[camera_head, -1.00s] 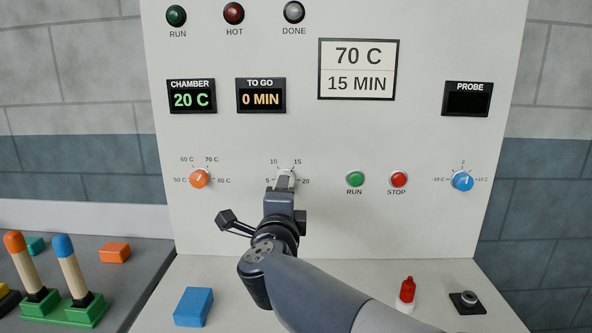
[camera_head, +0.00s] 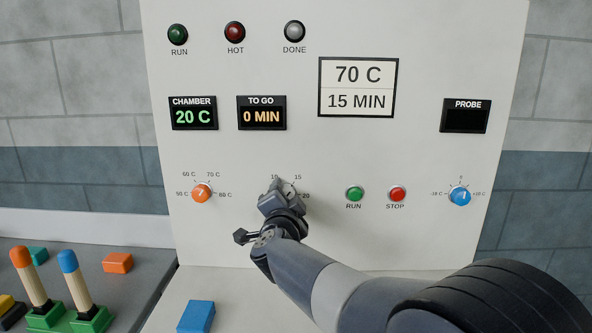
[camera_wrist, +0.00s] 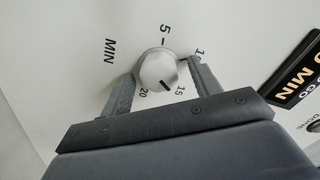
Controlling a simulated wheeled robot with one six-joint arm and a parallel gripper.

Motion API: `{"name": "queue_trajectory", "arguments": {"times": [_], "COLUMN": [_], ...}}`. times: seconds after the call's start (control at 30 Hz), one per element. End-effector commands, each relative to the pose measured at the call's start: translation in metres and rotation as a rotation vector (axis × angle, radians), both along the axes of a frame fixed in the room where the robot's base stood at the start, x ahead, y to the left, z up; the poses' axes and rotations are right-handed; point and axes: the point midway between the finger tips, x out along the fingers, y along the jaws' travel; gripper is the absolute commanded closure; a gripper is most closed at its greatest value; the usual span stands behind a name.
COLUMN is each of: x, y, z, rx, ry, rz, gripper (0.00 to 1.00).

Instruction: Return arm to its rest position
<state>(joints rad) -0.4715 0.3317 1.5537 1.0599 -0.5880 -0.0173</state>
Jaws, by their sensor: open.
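My gripper (camera_head: 283,192) is in front of the grey-white MIN knob (camera_head: 291,189) on the furnace panel (camera_head: 340,235). In the wrist view, my gripper (camera_wrist: 160,80) is open, with one finger on each side of the MIN knob (camera_wrist: 157,68). I cannot tell whether either finger touches it. The knob's dark mark points near the 15 label. My arm reaches up from the lower right. The gripper hides part of the knob's scale in the head view.
An orange knob (camera_head: 202,193) is to the left. Green RUN (camera_head: 355,194) and red STOP (camera_head: 397,194) buttons and a blue knob (camera_head: 460,196) are to the right. A blue block (camera_head: 196,316) lies on the ledge. Orange- and blue-topped pegs (camera_head: 27,273) stand at the left.

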Motion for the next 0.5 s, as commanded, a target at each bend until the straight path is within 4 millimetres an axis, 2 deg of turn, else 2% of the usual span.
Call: {"name": "queue_trajectory", "arguments": {"times": [0.5], "x": [0.0000], "y": [0.0011], "z": [0.0031], "rx": [-0.561], "ry": [0.020], "rz": [0.000], "gripper": [0.41]}}
